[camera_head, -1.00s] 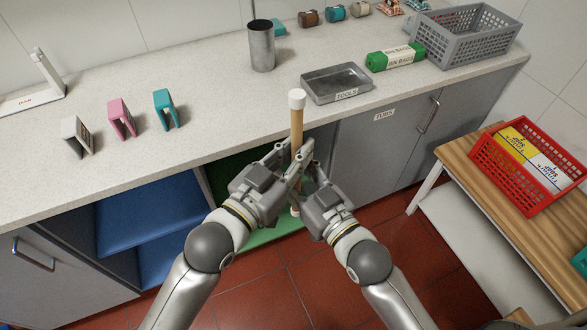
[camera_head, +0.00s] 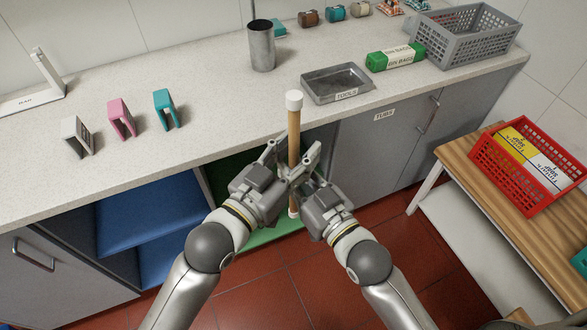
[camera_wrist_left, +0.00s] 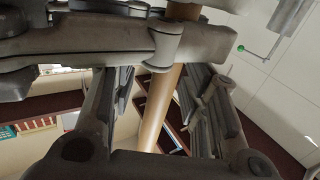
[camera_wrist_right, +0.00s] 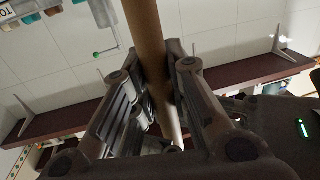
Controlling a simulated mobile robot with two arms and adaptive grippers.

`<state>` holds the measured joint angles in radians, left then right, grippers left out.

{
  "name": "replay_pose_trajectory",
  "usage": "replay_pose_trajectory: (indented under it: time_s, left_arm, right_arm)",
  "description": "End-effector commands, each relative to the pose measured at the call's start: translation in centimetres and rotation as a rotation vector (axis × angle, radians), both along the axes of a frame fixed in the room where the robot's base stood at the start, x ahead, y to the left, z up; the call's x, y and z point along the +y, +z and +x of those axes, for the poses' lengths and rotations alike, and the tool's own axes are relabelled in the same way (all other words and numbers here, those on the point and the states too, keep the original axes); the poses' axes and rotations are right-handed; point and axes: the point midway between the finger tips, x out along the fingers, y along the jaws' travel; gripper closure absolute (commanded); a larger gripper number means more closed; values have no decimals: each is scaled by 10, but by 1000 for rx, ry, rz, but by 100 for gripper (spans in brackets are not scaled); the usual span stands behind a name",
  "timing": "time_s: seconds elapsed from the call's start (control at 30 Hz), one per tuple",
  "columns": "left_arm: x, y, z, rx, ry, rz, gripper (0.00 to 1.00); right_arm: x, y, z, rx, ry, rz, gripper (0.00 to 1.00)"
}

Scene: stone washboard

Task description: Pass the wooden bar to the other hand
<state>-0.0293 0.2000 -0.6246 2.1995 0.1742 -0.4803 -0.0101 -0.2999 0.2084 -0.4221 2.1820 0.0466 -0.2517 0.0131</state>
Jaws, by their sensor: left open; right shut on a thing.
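The wooden bar (camera_head: 294,132) stands nearly upright in front of the counter, with a white cap at its top end and a pale lower end showing below the grippers. My right gripper (camera_head: 300,182) is shut on the bar low down; the bar also runs between its fingers in the right wrist view (camera_wrist_right: 150,60). My left gripper (camera_head: 290,158) is open just above it, with its fingers spread on either side of the bar. In the left wrist view the bar (camera_wrist_left: 158,108) passes between the open fingers, partly hidden by part of a gripper.
The counter edge lies just behind the bar. A red basket (camera_head: 484,162) sits on the wooden table at right.

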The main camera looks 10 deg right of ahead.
Motion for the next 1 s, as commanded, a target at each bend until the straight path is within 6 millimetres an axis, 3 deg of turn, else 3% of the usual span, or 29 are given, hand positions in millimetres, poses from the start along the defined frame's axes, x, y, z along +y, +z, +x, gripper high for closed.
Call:
replay_pose_trajectory:
  time_s: [0.27, 0.7, 1.0]
  left_arm:
    - [8, -1, -9, 2, 1, 3, 59]
    - [61, -1, -71, 2, -2, 3, 59]
    - [78, -1, -89, 1, 1, 1, 59]
  right_arm:
    - [-1, 0, 0, 0, -1, -1, 100]
    - [-1, 0, 1, -1, -1, 0, 100]
    - [-1, 0, 1, 0, -2, -1, 100]
